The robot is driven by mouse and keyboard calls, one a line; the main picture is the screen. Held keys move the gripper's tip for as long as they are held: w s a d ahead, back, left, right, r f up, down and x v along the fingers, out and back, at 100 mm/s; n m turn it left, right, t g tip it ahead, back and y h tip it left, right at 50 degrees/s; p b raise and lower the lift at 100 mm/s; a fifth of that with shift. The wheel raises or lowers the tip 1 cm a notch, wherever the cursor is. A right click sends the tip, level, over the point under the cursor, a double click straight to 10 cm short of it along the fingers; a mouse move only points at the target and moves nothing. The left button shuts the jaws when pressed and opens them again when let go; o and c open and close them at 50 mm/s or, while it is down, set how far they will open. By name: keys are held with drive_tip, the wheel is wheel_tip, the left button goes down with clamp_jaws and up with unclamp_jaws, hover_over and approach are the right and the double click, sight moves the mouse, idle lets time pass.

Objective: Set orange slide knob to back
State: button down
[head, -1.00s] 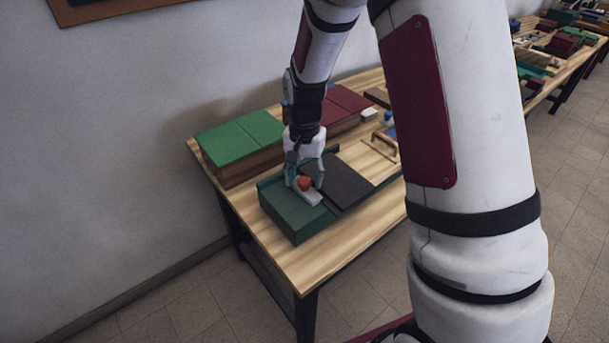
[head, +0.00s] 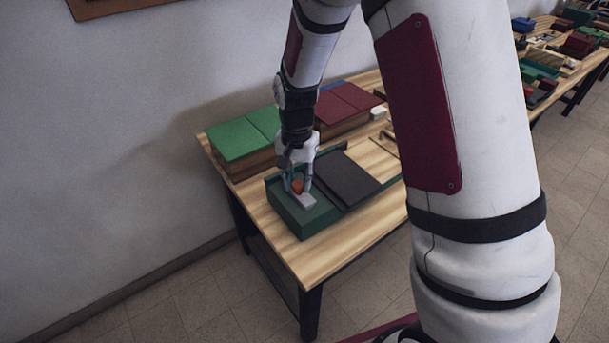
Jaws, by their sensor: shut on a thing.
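The orange slide knob (head: 297,187) sits on top of a dark green box (head: 303,222) near the left end of the wooden table. A light grey plate (head: 306,201) lies just in front of the knob. My gripper (head: 296,184) reaches down from above with its fingers on both sides of the knob, shut on it. The fingers hide part of the knob. A dark grey panel (head: 346,180) lies on the right part of the green box.
A box with a green lid (head: 243,135) stands behind at the left, close to my gripper. A box with a dark red lid (head: 345,104) stands behind at the right. Bare table (head: 335,246) shows in front. Another table (head: 565,52) with several objects is far right.

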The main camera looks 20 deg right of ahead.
sight(297, 184)
drive_tip(key=shift+a, duration=0.25)
drive_tip(key=c, duration=1.2)
unclamp_jaws()
drive_tip(key=shift+s, duration=0.1)
drive_tip(key=shift+c, duration=0.2)
drive_tip(key=shift+r, duration=0.3)
wheel_tip(297, 184, up, 11)
drive_tip(key=shift+r, duration=0.2)
